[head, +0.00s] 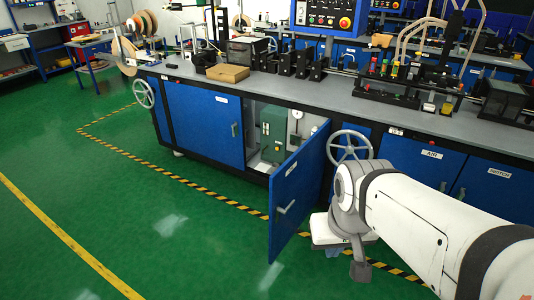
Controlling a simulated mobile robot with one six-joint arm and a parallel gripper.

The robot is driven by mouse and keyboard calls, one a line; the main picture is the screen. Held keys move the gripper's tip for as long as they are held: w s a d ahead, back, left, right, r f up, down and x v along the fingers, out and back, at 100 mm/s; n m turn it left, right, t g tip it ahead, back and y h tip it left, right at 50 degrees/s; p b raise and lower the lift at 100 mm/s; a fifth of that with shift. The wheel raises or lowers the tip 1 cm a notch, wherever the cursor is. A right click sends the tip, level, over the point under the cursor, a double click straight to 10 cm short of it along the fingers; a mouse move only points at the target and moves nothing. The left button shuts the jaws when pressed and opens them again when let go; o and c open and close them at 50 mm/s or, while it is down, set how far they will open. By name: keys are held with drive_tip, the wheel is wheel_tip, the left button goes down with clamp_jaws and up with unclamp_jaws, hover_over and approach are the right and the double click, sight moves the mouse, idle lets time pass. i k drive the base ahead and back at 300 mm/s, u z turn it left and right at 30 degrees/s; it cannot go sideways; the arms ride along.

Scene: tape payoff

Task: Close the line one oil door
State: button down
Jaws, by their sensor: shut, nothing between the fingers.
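A blue cabinet door (312,172) stands swung open, out from the front of the long bench. It has a silver handle (286,209) and a small white label too small to read, so I cannot confirm it is the oil door. The cabinet opening (254,115) behind it shows a green unit (272,128) and a round gauge. My gripper (360,268) is at the end of my white arm, low and right of the open door, apart from its handle in the picture. It looks shut and empty. Any contact between my wrist and the door edge is unclear.
A handwheel (349,146) juts out just right of the opening, close to my arm. Closed blue doors marked AIR (420,170) and SWITCH (485,190) lie further right. Another closed door (204,122) is on the left. Green floor left of the open door is clear, with striped tape (190,181).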

sight(299, 179)
drive_tip(key=u, duration=0.05)
drive_tip(key=i, duration=1)
drive_tip(key=u, duration=0.05)
